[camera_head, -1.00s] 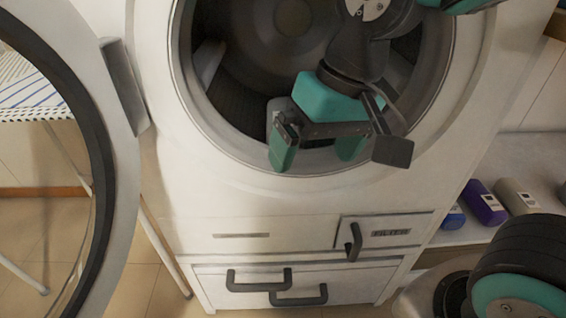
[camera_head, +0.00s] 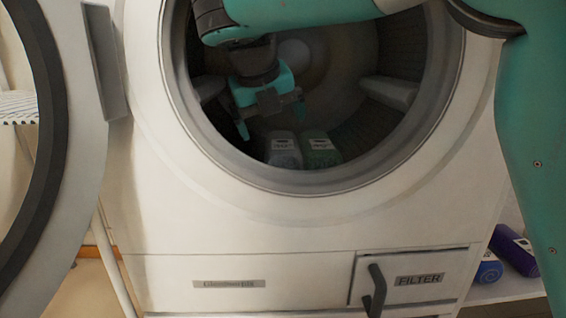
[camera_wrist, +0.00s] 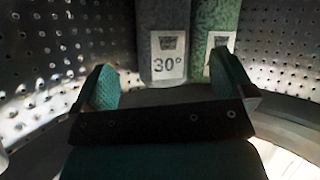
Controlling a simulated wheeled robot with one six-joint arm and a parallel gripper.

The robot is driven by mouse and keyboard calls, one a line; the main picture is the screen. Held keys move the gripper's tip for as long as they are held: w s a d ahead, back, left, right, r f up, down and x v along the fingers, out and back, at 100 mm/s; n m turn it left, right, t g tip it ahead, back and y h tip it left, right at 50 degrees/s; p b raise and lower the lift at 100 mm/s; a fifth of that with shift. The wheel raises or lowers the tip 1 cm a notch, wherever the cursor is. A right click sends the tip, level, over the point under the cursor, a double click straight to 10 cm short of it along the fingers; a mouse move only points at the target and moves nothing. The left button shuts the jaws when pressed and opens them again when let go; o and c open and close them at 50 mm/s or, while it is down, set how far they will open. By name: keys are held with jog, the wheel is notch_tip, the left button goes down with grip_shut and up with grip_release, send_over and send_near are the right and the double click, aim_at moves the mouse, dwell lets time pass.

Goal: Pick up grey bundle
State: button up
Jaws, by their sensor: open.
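The grey bundle (camera_head: 284,150) lies on the floor of the washer drum, left of a green bundle (camera_head: 321,150). In the wrist view the grey bundle (camera_wrist: 163,28) shows a white "30°" label, and the green bundle (camera_wrist: 218,18) stands close at its right. My gripper (camera_head: 271,119) is inside the drum, above and left of the bundles. In the wrist view its fingers (camera_wrist: 165,82) are spread and empty; the grey bundle appears beyond the gap between them. The right finger overlaps the lower part of the green bundle's label.
The round drum rim (camera_head: 300,183) surrounds my arm's way in. A paddle (camera_head: 390,92) sticks out from the drum's right wall. The open door (camera_head: 75,200) stands at left. A filter flap (camera_head: 418,280) with a dark handle is below; purple and blue items lie at lower right.

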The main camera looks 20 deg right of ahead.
aim_at(277, 142)
jog(key=b+x, duration=0.3)
jog(key=x, duration=0.3)
jog(key=shift+f, duration=0.35)
jog(key=shift+d+f, duration=0.1)
jog(key=shift+f+b, duration=0.1)
jog(key=shift+b, duration=0.2)
jog(key=shift+d, duration=0.1)
jog(key=c, duration=0.7)
jog(key=shift+c, duration=1.3)
